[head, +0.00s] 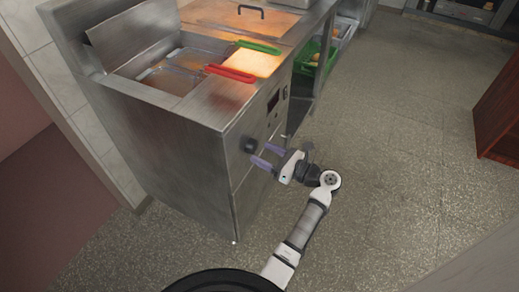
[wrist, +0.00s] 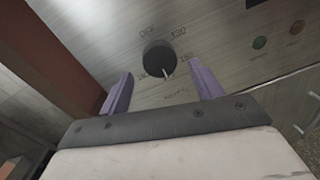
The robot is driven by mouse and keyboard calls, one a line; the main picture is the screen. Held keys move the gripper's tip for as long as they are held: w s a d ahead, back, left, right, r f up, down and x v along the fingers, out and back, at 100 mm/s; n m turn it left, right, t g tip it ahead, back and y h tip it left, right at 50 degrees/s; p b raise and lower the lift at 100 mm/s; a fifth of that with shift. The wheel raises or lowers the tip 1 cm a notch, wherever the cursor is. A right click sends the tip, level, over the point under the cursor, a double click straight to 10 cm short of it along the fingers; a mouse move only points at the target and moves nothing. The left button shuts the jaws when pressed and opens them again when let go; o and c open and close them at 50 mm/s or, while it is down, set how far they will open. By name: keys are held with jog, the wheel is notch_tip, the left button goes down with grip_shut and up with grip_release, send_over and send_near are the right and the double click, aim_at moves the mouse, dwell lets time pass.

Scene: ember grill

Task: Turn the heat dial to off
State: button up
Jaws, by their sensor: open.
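The heat dial (wrist: 160,59) is a round black knob on the brushed steel front panel. In the wrist view its pale pointer mark is toward the lower right, away from the OFF print at its upper left. The dial also shows in the head view (head: 249,145), on the fryer's front. My gripper (wrist: 160,85) has two purple fingers, spread open, one to each side below the dial. They do not grip it. In the head view my gripper (head: 262,155) is close in front of the panel, just right of the dial.
The steel fryer (head: 165,150) has baskets with a red handle (head: 231,73) and a green handle (head: 259,47) on top. The floor (head: 400,180) at right is clear.

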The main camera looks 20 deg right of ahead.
jog(key=shift+x, duration=1.25)
jog(key=c, duration=1)
